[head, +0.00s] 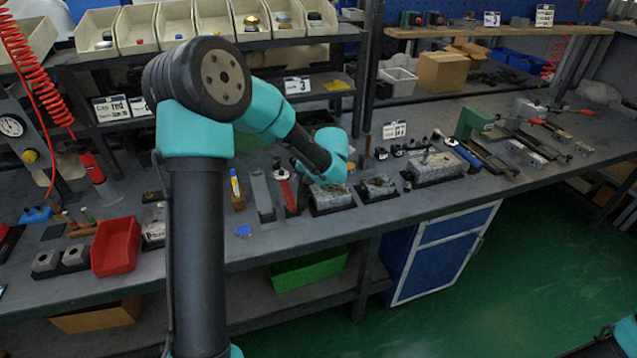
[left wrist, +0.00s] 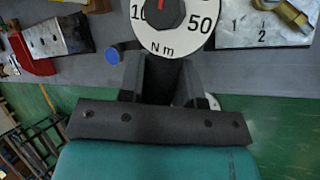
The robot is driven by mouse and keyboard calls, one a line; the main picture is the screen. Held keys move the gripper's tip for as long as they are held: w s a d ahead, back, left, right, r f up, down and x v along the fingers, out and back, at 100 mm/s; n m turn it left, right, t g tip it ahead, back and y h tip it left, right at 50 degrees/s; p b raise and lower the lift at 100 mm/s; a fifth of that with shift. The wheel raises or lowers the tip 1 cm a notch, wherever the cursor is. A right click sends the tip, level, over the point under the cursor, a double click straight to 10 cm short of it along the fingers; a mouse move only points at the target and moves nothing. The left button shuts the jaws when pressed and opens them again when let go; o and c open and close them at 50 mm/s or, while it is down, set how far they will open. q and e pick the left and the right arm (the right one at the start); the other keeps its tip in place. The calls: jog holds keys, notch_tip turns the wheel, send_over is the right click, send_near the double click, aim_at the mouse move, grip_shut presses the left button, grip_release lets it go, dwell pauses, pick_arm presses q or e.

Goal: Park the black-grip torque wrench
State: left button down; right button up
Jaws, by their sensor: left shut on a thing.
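In the left wrist view my left gripper (left wrist: 162,78) is shut on the dark grip of the torque wrench. The wrench's round white dial (left wrist: 200,22), marked 10, 50 and N m with a red pointer, shows just past the fingers. In the head view my left wrist hides the fingertips and most of the wrench, near the valve blocks (head: 332,198). A narrow grey holder (head: 262,195) and a dark holder with a red-handled tool (head: 284,182) lie left of it. My right gripper is out of view.
A blue disc (head: 243,231) lies near the bench front; it also shows in the left wrist view (left wrist: 112,55). A red bin (head: 117,247) stands at left. A metal block marked 1 and 2 (left wrist: 255,32) is right of the dial. A blue-handled tool (head: 462,152) lies farther right.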

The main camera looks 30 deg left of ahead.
pick_arm(q)
jog(key=a+f+n+g, duration=0.1)
jog(key=a+f, duration=0.1)
jog(key=a, duration=0.7)
jog(key=a+f+n+g, duration=0.1)
jog(key=a+f+n, duration=0.1)
jog(key=a, duration=0.7)
jog(key=shift+s+a+n, duration=0.25)
jog(key=shift+s+n, duration=0.05)
jog(key=shift+s, duration=0.15)
jog(key=shift+f, duration=0.2)
jog(key=shift+f, duration=4.4)
jog(key=c, duration=0.7)
grip_release()
jog(key=shift+d, duration=0.1)
jog(key=v, duration=1.7)
jog(key=shift+w+d, duration=0.1)
jog(key=shift+d, duration=0.15)
